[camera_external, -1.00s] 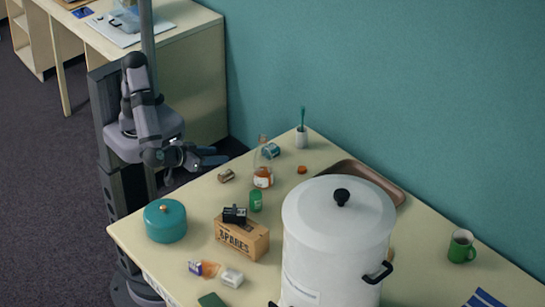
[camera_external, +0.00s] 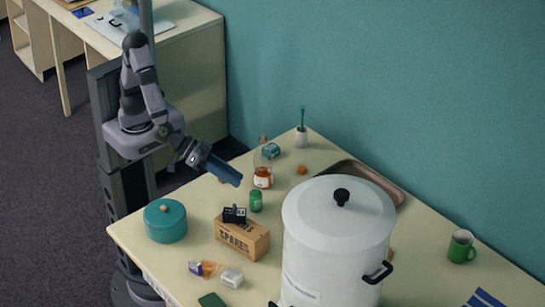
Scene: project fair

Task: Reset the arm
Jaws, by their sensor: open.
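My gripper (camera_external: 234,177) is at the end of my arm, above the far left part of the table. Its blue-grey fingers point right and down, and I see nothing held between them. It is open. The fingers are left of the glass bottle with orange contents (camera_external: 263,178) and above and left of the green can (camera_external: 256,201). They overlap the place of a small brownish jar, which is hidden here.
A teal pot (camera_external: 165,221) and a SPARES box (camera_external: 242,238) with a black item on it stand nearer. A large white lidded pot (camera_external: 335,240) fills the middle. A tray (camera_external: 372,180) lies by the wall, and a green mug (camera_external: 461,246) is right.

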